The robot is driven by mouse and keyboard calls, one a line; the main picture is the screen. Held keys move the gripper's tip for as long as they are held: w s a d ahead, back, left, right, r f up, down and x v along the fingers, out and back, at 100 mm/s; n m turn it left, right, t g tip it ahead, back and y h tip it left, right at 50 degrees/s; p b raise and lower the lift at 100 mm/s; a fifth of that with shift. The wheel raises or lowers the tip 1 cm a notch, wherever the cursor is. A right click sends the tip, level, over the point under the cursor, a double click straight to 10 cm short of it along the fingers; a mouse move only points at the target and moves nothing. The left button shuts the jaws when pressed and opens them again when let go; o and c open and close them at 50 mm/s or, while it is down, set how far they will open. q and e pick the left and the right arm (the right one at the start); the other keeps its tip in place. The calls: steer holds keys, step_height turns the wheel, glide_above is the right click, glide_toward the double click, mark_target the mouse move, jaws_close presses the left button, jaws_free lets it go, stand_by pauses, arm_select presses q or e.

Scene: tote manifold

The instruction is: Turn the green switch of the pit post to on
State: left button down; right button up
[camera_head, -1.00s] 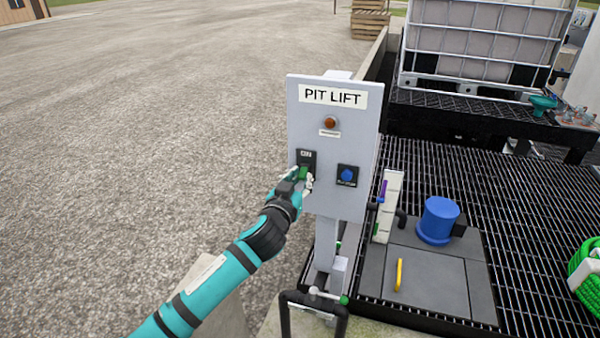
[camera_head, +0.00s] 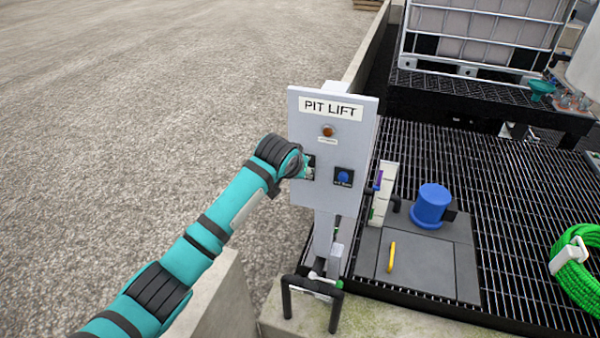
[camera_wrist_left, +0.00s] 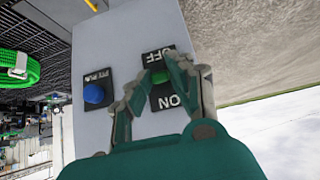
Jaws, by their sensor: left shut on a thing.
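The pit post is a grey panel (camera_head: 345,204) labelled PIT LIFT, standing upright in the head view. Its green switch (camera_wrist_left: 160,76) sits on a black plate (camera_wrist_left: 167,100) marked OFF and ON in the left wrist view. My left gripper (camera_wrist_left: 152,80) is shut on the green switch, with one finger on each side. The fingers hide part of the switch, so its exact setting is unclear. In the head view my left gripper (camera_head: 304,172) covers most of the switch plate. My right gripper is not in view.
A blue knob (camera_head: 343,177) is beside the switch, with an amber lamp (camera_head: 328,131) above. A black pipe rail (camera_head: 312,288) stands at the post's foot. Gravel at left is clear.

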arm_select(q)
steer(key=shift+w+d+r+g, duration=0.1)
steer(key=shift+r+g, duration=0.15)
steer(key=shift+g, duration=0.25)
steer(key=c, duration=1.2)
jaws_free()
steer(key=v, duration=1.1)
steer(key=shift+r, duration=0.45)
